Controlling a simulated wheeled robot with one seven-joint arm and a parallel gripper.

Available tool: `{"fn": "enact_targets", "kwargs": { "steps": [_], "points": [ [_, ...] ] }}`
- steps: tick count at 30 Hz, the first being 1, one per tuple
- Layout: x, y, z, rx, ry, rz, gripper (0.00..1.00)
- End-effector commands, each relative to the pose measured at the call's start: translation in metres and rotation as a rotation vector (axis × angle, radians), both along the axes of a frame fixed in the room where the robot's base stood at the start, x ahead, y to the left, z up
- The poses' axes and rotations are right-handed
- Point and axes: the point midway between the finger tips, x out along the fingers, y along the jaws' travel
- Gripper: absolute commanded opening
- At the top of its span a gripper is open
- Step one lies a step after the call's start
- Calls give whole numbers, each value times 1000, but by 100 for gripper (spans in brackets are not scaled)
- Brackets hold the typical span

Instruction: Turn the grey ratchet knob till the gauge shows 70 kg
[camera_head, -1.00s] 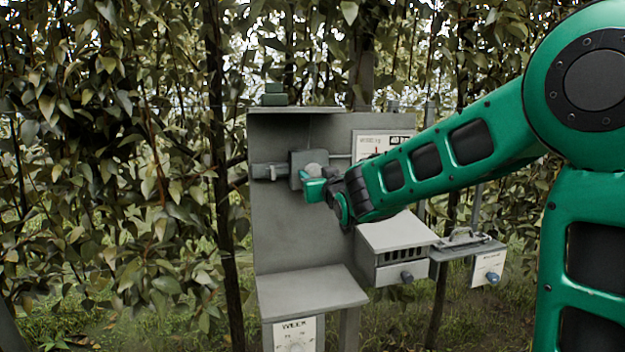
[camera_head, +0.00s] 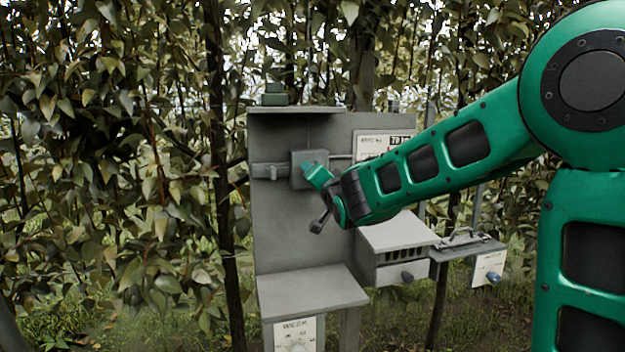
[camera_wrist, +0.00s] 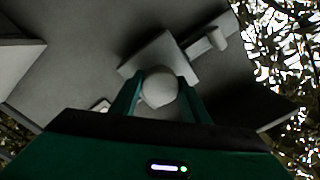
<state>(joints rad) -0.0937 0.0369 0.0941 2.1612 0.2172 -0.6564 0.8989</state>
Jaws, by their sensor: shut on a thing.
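The grey ratchet knob (camera_wrist: 159,88) is a round pale grey cap between my fingers in the wrist view. It sits in front of a square grey block, which also shows as a ratchet box (camera_head: 301,168) on the grey panel in the head view. My gripper (camera_head: 314,172) is shut on the knob and turned at a slant; it also shows in the wrist view (camera_wrist: 160,95) with a green finger on each side. The white gauge (camera_head: 368,146) is right of the box, its lower right hidden by my arm. Its small digits look like 70, but are blurred.
A grey bracket (camera_head: 265,171) joins the box on its left. Another small tray (camera_head: 468,249) is at right. Leafy branches surround the panel.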

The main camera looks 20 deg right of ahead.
Motion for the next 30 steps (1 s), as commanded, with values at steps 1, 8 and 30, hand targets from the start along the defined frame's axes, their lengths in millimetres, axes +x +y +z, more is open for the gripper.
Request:
{"fn": "enact_targets", "kwargs": {
  "steps": [1,8,30],
  "points": [
    [0,-2,-1,20,1,-3,19],
    [0,-2,-1,89,2,-4,19],
    [0,-2,-1,109,2,-4,60]
  ]
}}
